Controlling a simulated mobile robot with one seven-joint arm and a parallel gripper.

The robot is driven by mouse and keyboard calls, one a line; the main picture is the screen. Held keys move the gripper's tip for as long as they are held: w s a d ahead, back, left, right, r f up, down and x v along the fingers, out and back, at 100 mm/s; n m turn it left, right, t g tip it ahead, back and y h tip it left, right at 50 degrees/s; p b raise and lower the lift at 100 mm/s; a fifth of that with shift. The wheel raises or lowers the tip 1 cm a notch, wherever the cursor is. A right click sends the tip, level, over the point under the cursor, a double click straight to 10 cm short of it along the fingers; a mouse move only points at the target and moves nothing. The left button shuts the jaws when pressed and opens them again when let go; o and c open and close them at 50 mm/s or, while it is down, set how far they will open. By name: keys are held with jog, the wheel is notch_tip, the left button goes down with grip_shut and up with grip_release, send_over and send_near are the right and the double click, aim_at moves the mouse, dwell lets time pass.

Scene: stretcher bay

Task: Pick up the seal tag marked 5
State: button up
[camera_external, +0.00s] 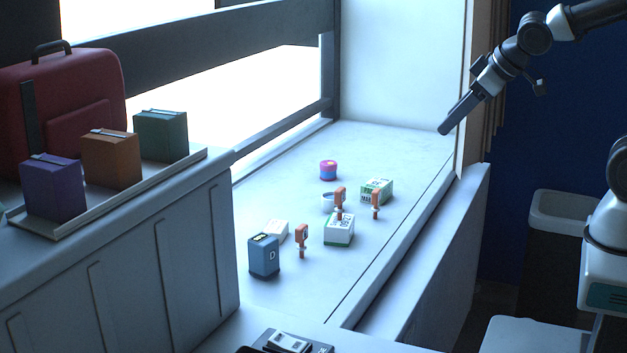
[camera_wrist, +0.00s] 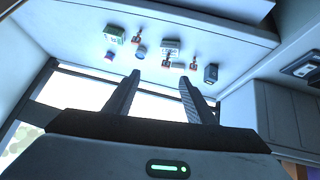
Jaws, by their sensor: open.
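Three orange seal tags stand on the white window ledge: a left one (camera_external: 302,233), a middle one (camera_external: 340,193) and a right one (camera_external: 376,198). I cannot read a number on any of them, so I cannot tell which is marked 5. The wrist view also shows three orange tags, at its left (camera_wrist: 135,37), centre (camera_wrist: 166,60) and right (camera_wrist: 195,64). My gripper (camera_external: 444,130) is at the upper right, above the ledge's far right end and apart from all tags. In the wrist view its two fingers (camera_wrist: 160,78) are spread with nothing between them.
Close around the tags stand a blue box marked D (camera_external: 264,258), a small white box (camera_external: 278,231), a white-green box (camera_external: 339,232), a green-white box (camera_external: 378,188), a pale round tub (camera_external: 328,201) and a pink-purple jar (camera_external: 328,171). The ledge's far end (camera_external: 390,145) is clear.

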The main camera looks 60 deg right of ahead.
jog(key=w+d+f+t+b, duration=0.1)
jog(key=w+d+f+b, duration=0.25)
jog(key=w+f, duration=0.5)
jog(key=t+y+b, duration=0.3)
jog(key=t, duration=0.2)
send_near(379, 195)
jog(key=b+x, duration=0.2)
jog(key=x, duration=0.7)
jog(key=shift+d+b+x, duration=0.2)
jog(key=shift+b+x, duration=0.05)
jog(key=shift+x, duration=1.2)
jog(key=shift+d+b+x, duration=0.2)
jog(key=shift+b+x, duration=0.05)
jog(key=shift+x, duration=1.2)
jog(key=shift+f, duration=0.1)
jog(key=c, duration=1.1)
